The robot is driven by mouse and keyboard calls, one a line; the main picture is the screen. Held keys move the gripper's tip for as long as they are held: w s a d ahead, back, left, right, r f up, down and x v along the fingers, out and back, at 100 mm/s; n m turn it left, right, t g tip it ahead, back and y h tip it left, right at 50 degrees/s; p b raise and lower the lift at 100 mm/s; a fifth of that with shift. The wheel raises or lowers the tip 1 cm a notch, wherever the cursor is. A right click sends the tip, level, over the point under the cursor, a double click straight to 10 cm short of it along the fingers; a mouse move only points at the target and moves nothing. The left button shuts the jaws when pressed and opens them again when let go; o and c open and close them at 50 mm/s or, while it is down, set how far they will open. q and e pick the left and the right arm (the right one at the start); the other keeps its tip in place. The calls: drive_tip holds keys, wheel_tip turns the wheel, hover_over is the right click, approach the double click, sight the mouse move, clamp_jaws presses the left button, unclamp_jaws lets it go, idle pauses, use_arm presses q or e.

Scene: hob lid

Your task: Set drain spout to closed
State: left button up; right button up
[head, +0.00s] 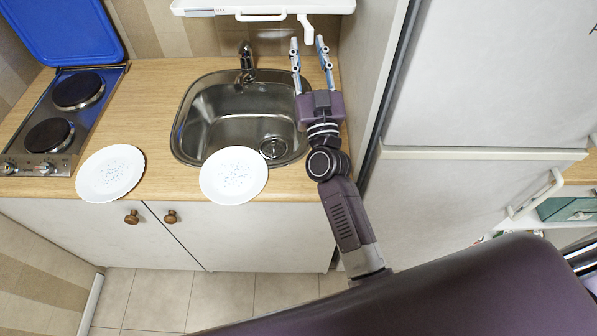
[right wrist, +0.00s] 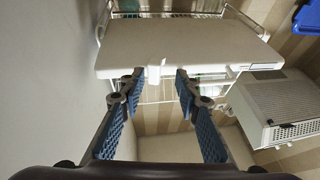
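A white drain spout (head: 305,22) hangs at the right part of the front edge of a white drip tray (head: 215,5), above the sink. Its lower end points down in the head view. My right gripper (head: 308,44) is open, with its fingers reaching up on either side of the spout's line. In the right wrist view the spout (right wrist: 153,73) shows just beyond and between the open fingertips (right wrist: 158,82), with a gap on both sides. I cannot tell whether they are level with it in depth. My left gripper is not in view.
The sink (head: 235,120) with its tap (head: 245,62) lies below. Two white plates (head: 110,173) (head: 233,175) rest on the counter's front edge. A hob (head: 62,115) with a raised blue lid (head: 60,30) is at left. A tall cabinet side (head: 372,65) stands close right of my arm.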

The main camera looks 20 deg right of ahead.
drive_tip(key=s+a+f+n+g+y, duration=0.2)
drive_tip(key=s+f+g, duration=0.1)
drive_tip(key=s+f, duration=0.2)
drive_tip(key=s+a+f+n+g+y, duration=0.1)
drive_tip(key=s+a+f+g+y, duration=0.1)
drive_tip(key=s+f, duration=0.4)
drive_tip(key=s+a+f+n+g+y, duration=0.2)
drive_tip(key=s+f+g, duration=0.3)
drive_tip(key=f, duration=0.4)
drive_tip(key=shift+s+a+f+n+y, duration=0.2)
drive_tip(key=shift+a+n+y, duration=0.15)
drive_tip(key=shift+a, duration=0.3)
drive_tip(key=shift+s+d+f+g, duration=0.15)
drive_tip(key=shift+s+f+g, duration=0.25)
drive_tip(key=shift+s+g, duration=0.15)
drive_tip(key=shift+w, duration=0.1)
drive_tip(key=w+r+t+y+b, duration=0.1)
drive_tip(key=w+r+t+b, duration=0.3)
drive_tip(key=w+r, duration=0.5)
drive_tip(key=m+t+h, duration=0.4)
drive_tip(key=t+h, duration=0.1)
drive_tip(key=t, duration=0.2)
approach(311, 40)
drive_tip(key=w, duration=0.3)
drive_tip(key=x, duration=0.3)
drive_tip(key=r+p+x, duration=0.1)
drive_tip(key=x, duration=0.3)
drive_tip(key=shift+r, duration=0.15)
drive_tip(key=shift+w+r, duration=0.1)
drive_tip(key=shift+w, duration=0.3)
